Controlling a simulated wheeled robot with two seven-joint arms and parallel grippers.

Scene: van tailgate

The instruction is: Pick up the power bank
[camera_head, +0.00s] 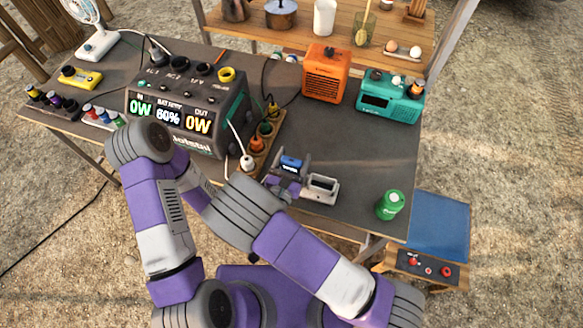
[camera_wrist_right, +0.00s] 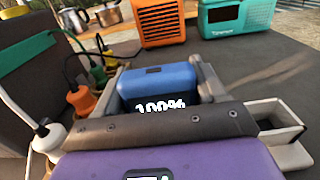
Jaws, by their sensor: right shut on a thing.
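The power bank (camera_wrist_right: 158,80) is a small blue block with a dark front reading 100%. In the head view its blue top (camera_head: 291,163) shows near the front edge of the dark table. My right gripper (camera_head: 287,170) is shut on it; in the right wrist view the grey fingers (camera_wrist_right: 161,84) stand at its two sides. A pale holder with an open slot (camera_head: 322,188) is just right of the gripper. I cannot tell whether the power bank is clear of what is under it. My left arm folds in from the left; its gripper is hidden.
A power station (camera_head: 190,110) and a strip of plugs (camera_head: 262,140) with cables stand left of the gripper. A green can (camera_head: 390,205) stands front right. An orange heater (camera_head: 326,73) and teal radio (camera_head: 391,96) stand behind. The table between is clear.

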